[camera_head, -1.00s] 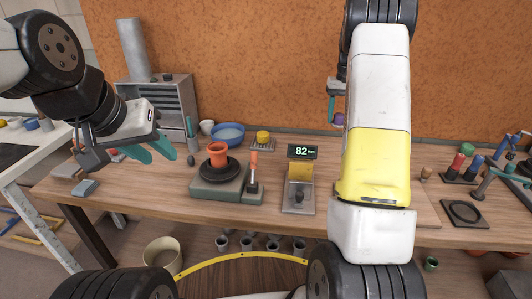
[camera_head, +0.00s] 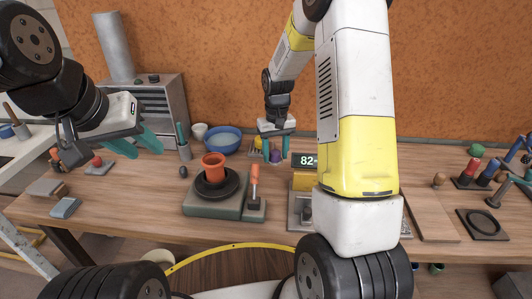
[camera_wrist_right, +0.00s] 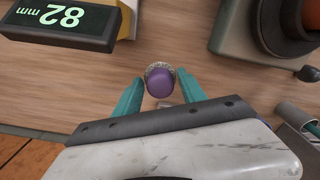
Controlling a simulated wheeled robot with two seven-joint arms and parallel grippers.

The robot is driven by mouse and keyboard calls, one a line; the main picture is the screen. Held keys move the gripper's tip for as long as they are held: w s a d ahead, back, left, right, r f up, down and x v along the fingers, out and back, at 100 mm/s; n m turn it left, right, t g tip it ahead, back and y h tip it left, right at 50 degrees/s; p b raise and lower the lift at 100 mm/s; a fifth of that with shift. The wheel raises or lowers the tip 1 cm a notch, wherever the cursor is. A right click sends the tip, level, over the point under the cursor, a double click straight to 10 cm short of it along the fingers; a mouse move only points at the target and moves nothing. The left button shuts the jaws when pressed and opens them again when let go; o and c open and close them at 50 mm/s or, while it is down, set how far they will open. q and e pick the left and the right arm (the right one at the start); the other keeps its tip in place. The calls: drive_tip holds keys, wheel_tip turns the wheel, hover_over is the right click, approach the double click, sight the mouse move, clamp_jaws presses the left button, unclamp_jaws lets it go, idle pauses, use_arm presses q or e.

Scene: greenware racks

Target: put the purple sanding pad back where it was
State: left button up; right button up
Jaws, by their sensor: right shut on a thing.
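The purple sanding pad (camera_head: 276,156) is round, with a grey speckled rim in the right wrist view (camera_wrist_right: 160,82). My right gripper (camera_head: 274,155) is shut on it, one teal fingertip at each side. It hangs over the back middle of the table, left of the display; its height above the wood is hard to tell. A yellow pad (camera_head: 258,142) is partly hidden just behind my right gripper. My left gripper (camera_head: 136,146) is open and empty, above the table's left part.
A blue bowl (camera_head: 223,140) stands left of my right gripper. An orange pot (camera_head: 213,167) sits on a dark wheel in front of it. The "82 mm" display (camera_head: 305,161) stands close on the right.

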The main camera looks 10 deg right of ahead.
sight(275, 165)
drive_tip(key=shift+f, duration=2.4)
drive_tip(key=shift+f, duration=0.1)
drive_tip(key=o, duration=1.2)
